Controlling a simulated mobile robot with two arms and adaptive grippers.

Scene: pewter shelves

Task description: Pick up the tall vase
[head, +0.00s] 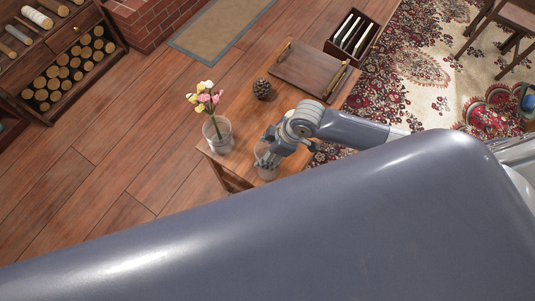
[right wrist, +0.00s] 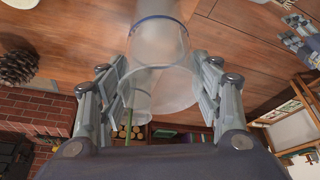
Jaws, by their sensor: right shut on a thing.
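The tall vase, a clear glass cylinder, stands under my right gripper at the near end of the wooden table; its glass shows in the head view (head: 265,170). In the right wrist view the vase (right wrist: 160,65) fills the space between the fingers. My right gripper (head: 267,150) is shut on it; its fingers (right wrist: 162,95) lie along both sides of the glass. Part of the vase is hidden by the gripper in the head view. Grey jointed parts at the right edge of the wrist view look like my left gripper (right wrist: 302,38); its jaws are unclear.
A second glass vase (head: 218,140) with pink and yellow flowers stands close left. Open floor (head: 120,140) lies left.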

